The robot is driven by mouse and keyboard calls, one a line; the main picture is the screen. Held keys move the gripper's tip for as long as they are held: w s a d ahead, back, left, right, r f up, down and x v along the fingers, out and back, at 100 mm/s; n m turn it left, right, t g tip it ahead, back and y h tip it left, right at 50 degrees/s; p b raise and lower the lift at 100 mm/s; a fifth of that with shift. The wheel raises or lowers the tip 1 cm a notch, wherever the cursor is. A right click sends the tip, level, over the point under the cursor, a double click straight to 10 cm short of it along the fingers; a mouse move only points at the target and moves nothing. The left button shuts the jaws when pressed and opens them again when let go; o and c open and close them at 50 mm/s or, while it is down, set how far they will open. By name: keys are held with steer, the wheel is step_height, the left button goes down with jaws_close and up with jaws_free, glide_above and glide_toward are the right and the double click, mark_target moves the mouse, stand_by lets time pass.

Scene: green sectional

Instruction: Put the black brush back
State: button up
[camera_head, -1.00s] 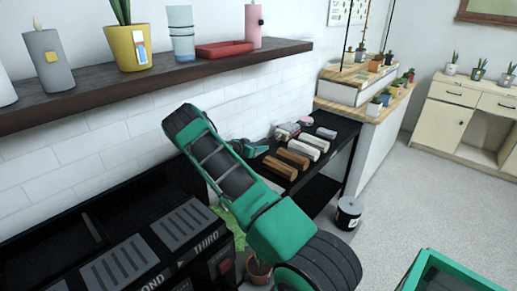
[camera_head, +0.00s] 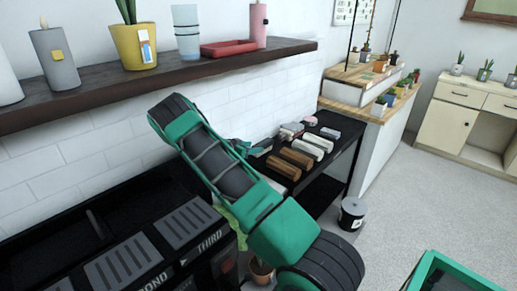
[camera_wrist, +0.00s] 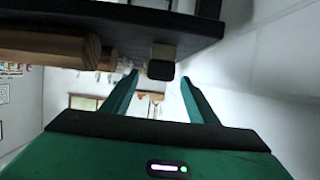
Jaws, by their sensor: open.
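In the wrist view a small block with a black end and a greyish-tan part (camera_wrist: 161,62) lies at the table edge, between the lines of my fingers. It looks like the black brush, but I cannot be sure. My gripper (camera_wrist: 160,78) is open, with one finger on each side of it and no visible contact. In the head view my gripper (camera_head: 262,147) is at the wall-side left end of the black table (camera_head: 347,137), beside the brown blocks (camera_head: 297,158). The black brush cannot be made out there.
White blocks (camera_head: 319,142) and several small items share the table. A dark bucket (camera_head: 352,213) stands on the floor by it. Black bins (camera_head: 130,265) are at lower left. A wall shelf (camera_head: 150,78) with pots and candles runs above my arm.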

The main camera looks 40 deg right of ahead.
steer(key=v, duration=0.4)
steer(key=s+a+r+n+g+y, duration=0.1)
steer(key=s+a+r+y, duration=0.25)
steer(key=s+r, duration=0.55)
steer(key=s+a+r+n+g+y, duration=0.1)
steer(key=s+a+r+y, duration=0.3)
steer(key=s, duration=0.8)
steer(key=s+a+r+n+y, duration=0.2)
steer(key=s+a+n, duration=0.1)
steer(key=s+a, duration=0.3)
steer(key=s+a+r+n+y, duration=0.2)
steer(key=s+a, duration=0.4)
steer(key=s, duration=0.5)
steer(key=s+a+r+n+t+y, duration=0.1)
steer(key=s+a+r+n+y, duration=0.1)
steer(key=s+a, duration=0.4)
steer(key=s+n, duration=0.1)
steer(key=s, duration=0.2)
steer(key=shift+s+a+r+n, duration=0.15)
steer(key=shift+a+r+n, duration=0.05)
steer(key=shift+r+n, duration=0.15)
steer(key=shift+y, duration=0.25)
